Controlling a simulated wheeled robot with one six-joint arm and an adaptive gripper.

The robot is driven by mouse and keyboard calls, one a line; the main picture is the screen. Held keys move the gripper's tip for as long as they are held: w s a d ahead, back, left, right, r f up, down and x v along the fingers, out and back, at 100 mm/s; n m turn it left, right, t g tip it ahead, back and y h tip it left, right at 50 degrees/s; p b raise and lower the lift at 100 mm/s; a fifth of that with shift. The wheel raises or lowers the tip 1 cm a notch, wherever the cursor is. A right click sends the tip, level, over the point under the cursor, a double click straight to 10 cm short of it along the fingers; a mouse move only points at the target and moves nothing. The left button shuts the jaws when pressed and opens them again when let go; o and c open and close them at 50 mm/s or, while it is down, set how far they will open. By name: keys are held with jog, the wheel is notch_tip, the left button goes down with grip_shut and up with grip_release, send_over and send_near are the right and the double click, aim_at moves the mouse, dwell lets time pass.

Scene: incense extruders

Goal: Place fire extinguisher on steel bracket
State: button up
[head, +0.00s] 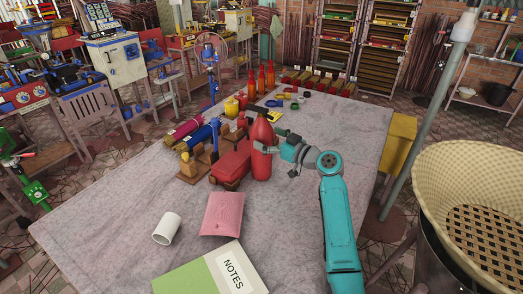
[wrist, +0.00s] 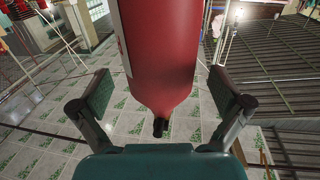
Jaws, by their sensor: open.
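The fire extinguisher (head: 262,157) is a red bottle standing upright on the grey table in the head view. In the wrist view the large red body (wrist: 160,50) sits between my fingers, narrowing to a small dark tip at the bottom of its outline. My gripper (head: 268,142) is at its right side in the head view. In the wrist view its two dark finger pads (wrist: 163,95) are wide apart, with gaps on both sides of the red body. I cannot pick out a steel bracket for certain.
A pink packet (head: 222,213), a white cup (head: 167,228) and a green notes book (head: 210,270) lie in front. Several orange-red bottles (head: 261,80) stand behind. The table's right side (head: 360,150) is mostly clear.

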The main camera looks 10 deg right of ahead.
jog(key=shift+x, duration=1.25)
jog(key=c, duration=1.7)
jog(key=shift+r, duration=0.2)
jog(key=shift+c, duration=0.6)
jog(key=shift+r, duration=0.1)
